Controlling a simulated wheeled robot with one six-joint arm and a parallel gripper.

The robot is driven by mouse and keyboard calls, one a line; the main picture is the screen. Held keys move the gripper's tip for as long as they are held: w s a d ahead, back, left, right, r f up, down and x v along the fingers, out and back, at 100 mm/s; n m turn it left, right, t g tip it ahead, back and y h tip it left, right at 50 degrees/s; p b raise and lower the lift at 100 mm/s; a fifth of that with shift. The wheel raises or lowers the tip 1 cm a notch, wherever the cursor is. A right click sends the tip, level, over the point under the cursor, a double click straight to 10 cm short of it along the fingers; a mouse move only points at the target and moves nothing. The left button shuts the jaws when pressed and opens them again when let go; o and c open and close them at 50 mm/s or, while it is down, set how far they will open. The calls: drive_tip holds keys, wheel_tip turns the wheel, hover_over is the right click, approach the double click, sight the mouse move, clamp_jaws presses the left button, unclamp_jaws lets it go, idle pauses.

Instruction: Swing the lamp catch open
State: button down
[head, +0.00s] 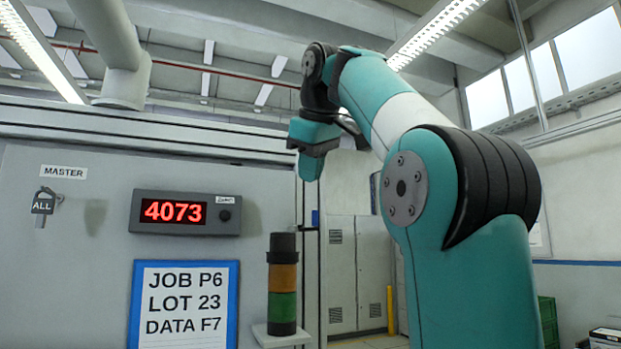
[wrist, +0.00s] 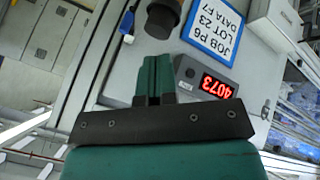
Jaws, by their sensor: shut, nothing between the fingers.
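My gripper (head: 309,168) is raised in front of the grey panel's upper right edge, above the stack lamp. In the wrist view its green fingers (wrist: 153,72) are together, with nothing between them. The stack lamp (head: 282,285) stands upright on a small light shelf, with a dark top, an amber band and a green band. Its dark end shows at the top of the wrist view (wrist: 164,14). A small blue piece (head: 315,218) sits at the panel's edge and also shows in the wrist view (wrist: 127,22). I cannot tell whether it is the lamp catch.
The panel carries a red 4073 display (head: 185,213), a blue-framed job sign (head: 183,303) and a key tagged ALL (head: 43,204) under a MASTER label (head: 63,172). Grey cabinets (head: 342,270) and a yellow post (head: 390,310) stand behind.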

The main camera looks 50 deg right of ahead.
drive_tip(key=w+d+f, duration=0.4)
drive_tip(key=d+f, duration=0.2)
drive_tip(key=d, duration=0.1)
drive_tip(key=shift+w+f+b, duration=0.25)
drive_tip(key=shift+w+b, duration=0.05)
drive_tip(key=shift+b, duration=0.05)
drive_tip(key=shift+w+a, duration=0.1)
